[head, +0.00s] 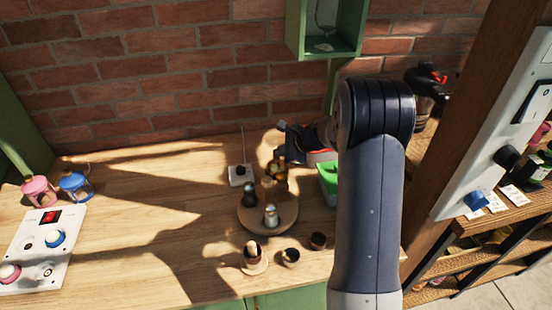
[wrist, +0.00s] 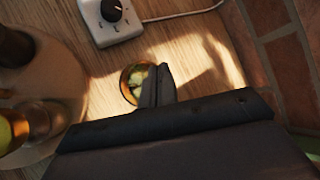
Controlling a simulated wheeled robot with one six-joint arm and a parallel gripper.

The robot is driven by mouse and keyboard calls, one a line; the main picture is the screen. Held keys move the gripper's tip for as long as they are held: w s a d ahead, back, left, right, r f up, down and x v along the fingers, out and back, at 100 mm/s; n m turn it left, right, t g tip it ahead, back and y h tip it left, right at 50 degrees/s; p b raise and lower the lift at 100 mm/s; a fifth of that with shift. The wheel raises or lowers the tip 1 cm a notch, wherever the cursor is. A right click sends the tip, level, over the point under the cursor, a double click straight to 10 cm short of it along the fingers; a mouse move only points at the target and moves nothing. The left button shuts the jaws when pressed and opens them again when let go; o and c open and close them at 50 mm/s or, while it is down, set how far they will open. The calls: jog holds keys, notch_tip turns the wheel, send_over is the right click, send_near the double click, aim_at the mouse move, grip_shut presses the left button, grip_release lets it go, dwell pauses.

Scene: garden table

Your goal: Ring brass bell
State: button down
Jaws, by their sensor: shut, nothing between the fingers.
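My gripper (head: 287,152) is over the back of the table, behind the round wooden turntable (head: 262,226). In the wrist view its fingers (wrist: 158,84) are closed together with nothing between them. A small round gold-amber thing (wrist: 130,83) shows right beside the fingertips and is partly covered by them. A gold-brown thing (head: 277,171) shows below my gripper in the head view. I cannot tell for certain that either is the brass bell, or whether the fingers touch it.
A white box with a black knob (head: 240,174) stands left of my gripper, and its cable runs to the wall. Shakers stand on the turntable, small cups in front. A green container (head: 328,182) is to the right. The brick wall is close behind. The table's left middle is clear.

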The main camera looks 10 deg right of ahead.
jog(key=shift+f, duration=0.25)
dwell(0.3)
jog(key=shift+r, duration=0.6)
jog(key=shift+p, duration=0.3)
notch_tip(320, 180, up, 6)
jog(key=p, duration=0.4)
jog(key=shift+f, duration=0.15)
dwell(0.5)
